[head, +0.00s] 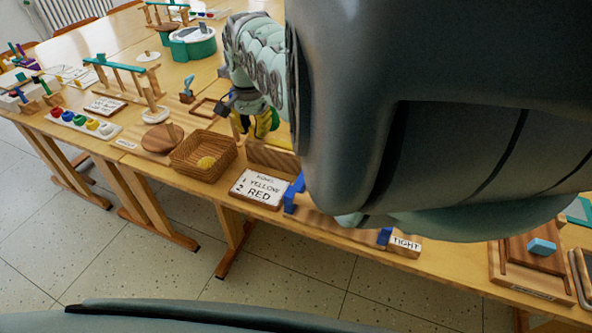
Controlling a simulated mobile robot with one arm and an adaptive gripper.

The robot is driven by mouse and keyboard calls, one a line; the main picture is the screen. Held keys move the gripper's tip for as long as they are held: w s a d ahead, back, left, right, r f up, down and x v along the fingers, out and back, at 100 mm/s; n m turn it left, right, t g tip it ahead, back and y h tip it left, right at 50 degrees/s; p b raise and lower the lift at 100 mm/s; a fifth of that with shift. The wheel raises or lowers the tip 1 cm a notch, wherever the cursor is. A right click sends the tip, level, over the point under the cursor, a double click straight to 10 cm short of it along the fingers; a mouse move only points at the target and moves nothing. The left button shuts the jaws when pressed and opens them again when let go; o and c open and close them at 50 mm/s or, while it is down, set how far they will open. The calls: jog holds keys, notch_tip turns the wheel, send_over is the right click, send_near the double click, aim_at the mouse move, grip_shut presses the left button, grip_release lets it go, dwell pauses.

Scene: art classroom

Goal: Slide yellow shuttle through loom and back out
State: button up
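My gripper (250,118) is at the upper middle, low over the table behind the wicker basket. My arm hides much of it, and its fingers are too small and covered to read. Something yellow (265,124) shows at the fingers. It may be the yellow shuttle, but I cannot tell whether it is held. A wooden piece (270,156), possibly part of the loom, stands just in front of the gripper. Blue end pieces (293,194) sit on a wooden strip with a "TIGHT" label (405,244). My arm hides most of the loom area.
A card (259,188) reads "ROWS 1 YELLOW 2 RED". A tray of colored pieces (82,122), a round wooden board (160,139) and a teal-topped stand (113,63) are left. A wooden board with a blue block (541,247) is right.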

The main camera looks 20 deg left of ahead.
jog(key=o, duration=0.4)
jog(key=shift+a, duration=0.15)
jog(key=shift+s, duration=0.1)
jog(key=shift+r, duration=0.2)
notch_tip(320, 180, up, 12)
jog(key=shift+f, duration=0.15)
dwell(0.5)
